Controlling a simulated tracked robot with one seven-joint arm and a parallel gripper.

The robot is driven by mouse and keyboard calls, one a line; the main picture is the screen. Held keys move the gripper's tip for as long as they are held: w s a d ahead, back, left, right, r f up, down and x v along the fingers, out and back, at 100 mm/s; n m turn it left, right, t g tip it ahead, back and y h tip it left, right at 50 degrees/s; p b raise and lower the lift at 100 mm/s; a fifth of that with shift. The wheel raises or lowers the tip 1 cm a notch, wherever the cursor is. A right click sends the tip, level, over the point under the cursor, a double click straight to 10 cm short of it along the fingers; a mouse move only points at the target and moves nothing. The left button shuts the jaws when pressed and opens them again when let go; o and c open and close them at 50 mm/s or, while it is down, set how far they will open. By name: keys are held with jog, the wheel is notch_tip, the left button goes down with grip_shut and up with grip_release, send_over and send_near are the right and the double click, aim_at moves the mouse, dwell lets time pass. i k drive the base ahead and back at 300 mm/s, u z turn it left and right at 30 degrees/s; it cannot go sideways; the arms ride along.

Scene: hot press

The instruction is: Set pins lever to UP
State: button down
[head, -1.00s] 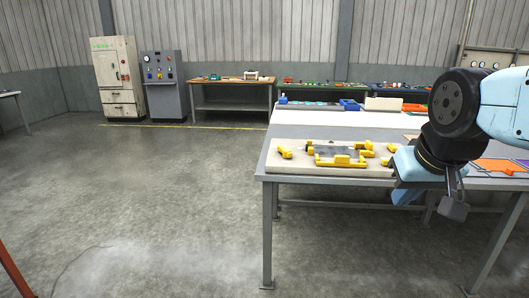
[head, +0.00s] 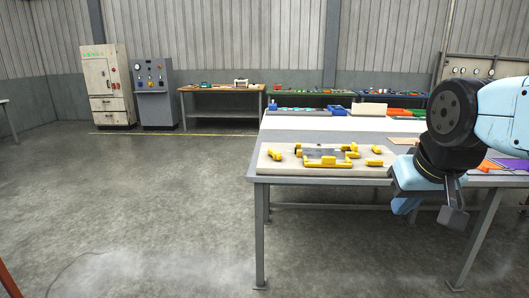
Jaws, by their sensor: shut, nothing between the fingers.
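No lever marked for pins can be made out in the head view. A grey control console (head: 153,92) with dials and small knobs stands far off at the back left; its controls are too small to tell apart. A beige cabinet (head: 107,85) with green lights stands to its left. My gripper (head: 453,218) hangs at the right, beyond the front edge of the near table, far from the console. It looks shut and empty.
The near grey table (head: 257,178) carries a beige board (head: 277,166) with yellow clamp-like parts. A wooden bench (head: 208,103) stands right of the console. Open concrete floor (head: 130,200) fills the left and middle.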

aim_at(277, 155)
jog(key=z, duration=0.1)
jog(key=i, duration=0.95)
jog(key=u, duration=0.1)
